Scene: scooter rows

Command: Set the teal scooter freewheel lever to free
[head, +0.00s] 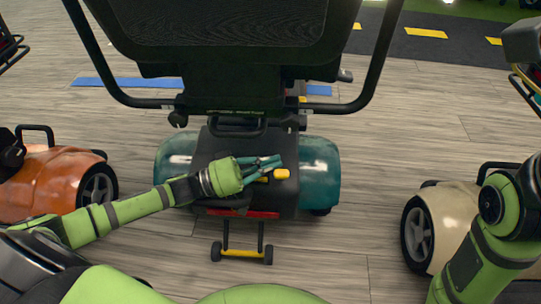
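The teal scooter (319,168) stands in the middle of the head view with its rear towards me. Its teal fenders show on both sides of a black rear housing (284,196). A yellow lever (282,174) sits on top of this housing, towards its right side. A second bit of yellow shows just left of it, partly behind my fingers. My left gripper (279,161) reaches in from the left over the housing, its teal fingers just above and left of the yellow lever. Its fingertips look close together; contact with the lever is unclear. My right gripper is out of view.
An orange scooter (48,182) stands on the left and a cream scooter (450,213) on the right. The teal scooter's black seat (225,30) and armrests overhang the housing. Small wheels on a yellow bar (242,253) stick out at its rear. Wooden floor lies clear between the scooters.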

